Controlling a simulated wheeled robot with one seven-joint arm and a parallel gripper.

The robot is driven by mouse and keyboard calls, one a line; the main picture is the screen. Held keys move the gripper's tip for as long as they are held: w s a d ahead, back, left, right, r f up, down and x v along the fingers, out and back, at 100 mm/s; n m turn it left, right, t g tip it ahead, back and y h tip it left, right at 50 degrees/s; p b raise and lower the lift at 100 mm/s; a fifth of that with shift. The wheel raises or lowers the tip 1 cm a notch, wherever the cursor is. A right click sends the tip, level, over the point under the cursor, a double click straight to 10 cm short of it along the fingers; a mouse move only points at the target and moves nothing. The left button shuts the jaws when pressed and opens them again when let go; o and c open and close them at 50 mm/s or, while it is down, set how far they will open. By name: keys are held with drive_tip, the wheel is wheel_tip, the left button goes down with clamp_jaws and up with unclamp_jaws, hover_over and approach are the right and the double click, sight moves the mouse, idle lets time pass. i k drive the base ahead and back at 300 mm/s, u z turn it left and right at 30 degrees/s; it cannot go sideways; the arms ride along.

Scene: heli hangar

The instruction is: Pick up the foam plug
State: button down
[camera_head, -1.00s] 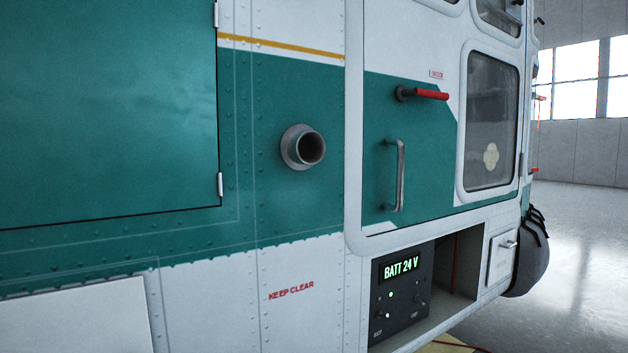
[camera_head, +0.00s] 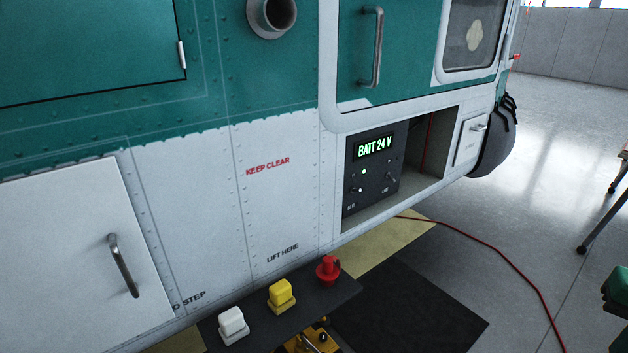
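I see nothing that I can clearly tell is the foam plug. An open round pipe (camera_head: 272,14) sticks out of the green helicopter side at the top, with a dark mouth. Below, a dark panel (camera_head: 252,318) carries a white block (camera_head: 233,325), a yellow block (camera_head: 282,296) and a red knob-like piece (camera_head: 327,269); I cannot tell what they are made of. My gripper is not in view.
The helicopter side (camera_head: 285,215) fills the left and middle. An open bay holds a battery unit (camera_head: 371,172) reading "BATT 24 V". A red cable (camera_head: 497,254) crosses the floor past a dark mat (camera_head: 405,318). Floor at right is mostly clear.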

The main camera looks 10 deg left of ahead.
sight(327, 272)
drive_tip(key=k, duration=0.5)
drive_tip(key=u, duration=1.8)
drive_tip(key=i, duration=1.25)
drive_tip(key=z, duration=1.85)
